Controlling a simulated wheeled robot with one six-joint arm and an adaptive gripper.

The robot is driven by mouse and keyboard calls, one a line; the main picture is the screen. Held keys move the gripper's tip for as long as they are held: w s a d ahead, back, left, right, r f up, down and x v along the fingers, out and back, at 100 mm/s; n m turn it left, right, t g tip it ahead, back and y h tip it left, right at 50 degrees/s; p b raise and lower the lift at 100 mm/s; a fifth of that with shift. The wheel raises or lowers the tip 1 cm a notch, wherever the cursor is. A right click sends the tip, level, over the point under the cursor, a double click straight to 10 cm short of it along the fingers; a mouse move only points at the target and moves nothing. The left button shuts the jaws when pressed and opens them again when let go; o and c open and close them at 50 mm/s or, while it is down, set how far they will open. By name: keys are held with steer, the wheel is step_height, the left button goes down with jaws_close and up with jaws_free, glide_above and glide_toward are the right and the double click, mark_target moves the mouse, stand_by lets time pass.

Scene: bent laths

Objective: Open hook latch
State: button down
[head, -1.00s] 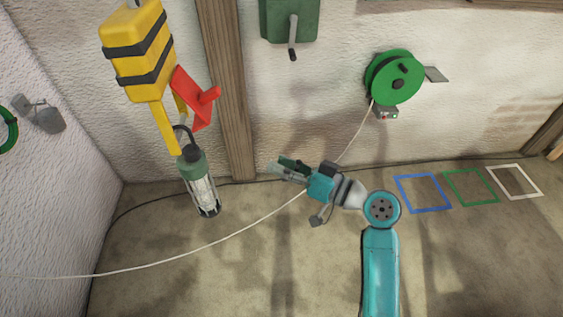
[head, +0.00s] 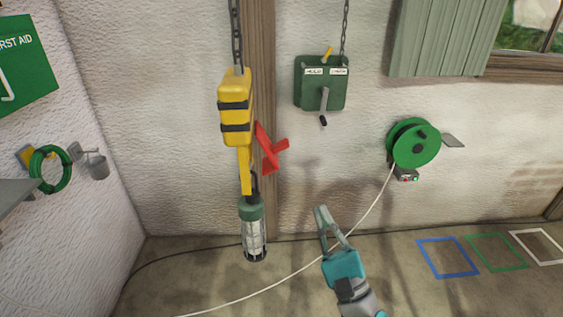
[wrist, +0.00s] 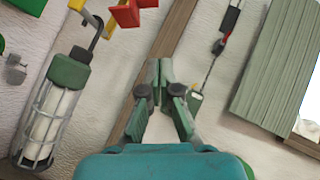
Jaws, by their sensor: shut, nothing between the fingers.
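A yellow hoist block (head: 235,108) with black bands hangs on a chain, with a yellow shank (head: 246,172) below it. A red latch piece (head: 268,152) sticks out to the right beside the shank; its lower part shows at the top of the wrist view (wrist: 128,12). A caged lamp (head: 253,232) with a green top hangs by a dark hook under the shank, and it also shows at the left of the wrist view (wrist: 48,125). My gripper (head: 322,212) is shut and empty, right of the lamp and below the red latch, touching neither.
A green winch box (head: 313,94) with a crank and a green cable reel (head: 402,148) are on the wall. A pale cable (head: 372,208) runs from the reel behind my gripper. A wooden post (head: 264,60) stands behind the hoist. Floor outlines (head: 447,258) lie at right.

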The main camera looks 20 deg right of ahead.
mark_target(268, 144)
steer(key=w+a+r, duration=0.2)
steer(key=w+r, duration=0.5)
steer(key=r, duration=0.2)
steer(key=shift+w+a+r, duration=0.25)
steer(key=shift+w+a, duration=0.05)
steer(key=shift+w, duration=0.05)
stand_by(0.4)
stand_by(0.4)
steer(key=shift+w+y, duration=0.1)
steer(key=shift+y, duration=0.2)
